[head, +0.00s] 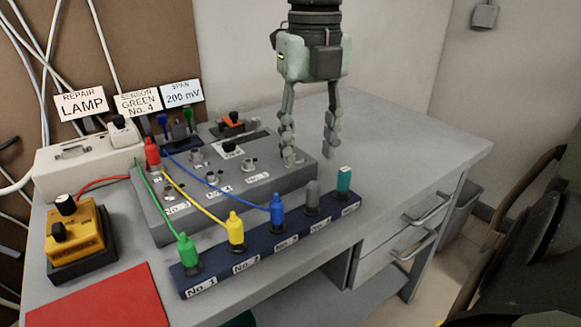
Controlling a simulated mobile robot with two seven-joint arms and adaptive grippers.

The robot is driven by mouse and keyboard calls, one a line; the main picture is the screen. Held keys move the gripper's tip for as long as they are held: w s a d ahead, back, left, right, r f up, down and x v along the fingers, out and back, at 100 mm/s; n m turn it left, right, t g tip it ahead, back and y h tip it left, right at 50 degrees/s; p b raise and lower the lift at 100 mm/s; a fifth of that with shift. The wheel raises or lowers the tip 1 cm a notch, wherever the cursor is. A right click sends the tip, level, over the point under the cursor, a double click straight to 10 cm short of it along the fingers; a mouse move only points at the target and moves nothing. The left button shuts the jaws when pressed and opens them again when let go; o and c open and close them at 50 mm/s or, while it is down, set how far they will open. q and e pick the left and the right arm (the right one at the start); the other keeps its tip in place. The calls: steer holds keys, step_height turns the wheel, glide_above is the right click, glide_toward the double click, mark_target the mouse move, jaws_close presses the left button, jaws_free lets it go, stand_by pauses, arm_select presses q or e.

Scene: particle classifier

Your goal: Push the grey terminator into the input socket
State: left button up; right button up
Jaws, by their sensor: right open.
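The grey terminator (312,193) looks like the grey upright cylinder in the dark blue rack (262,240), between a blue plug and a teal one. A grey panel box (180,219) behind the rack carries several round metal sockets, one of them near its right part (250,164). My left gripper is out of view.
Green (187,252), yellow (235,230) and blue (277,210) plugs with cables stand in the rack. A teal plug (344,181) stands at its right end. A yellow box (75,238) and red mat (103,300) lie at left. The table (410,150) is clear at right.

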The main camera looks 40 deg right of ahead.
mark_target(314, 183)
steer(key=f, duration=0.7)
steer(key=shift+s+d+f, duration=0.25)
steer(key=shift+s+d, duration=0.05)
steer(key=shift+s, duration=0.05)
steer(key=shift+c, duration=0.4)
jaws_close()
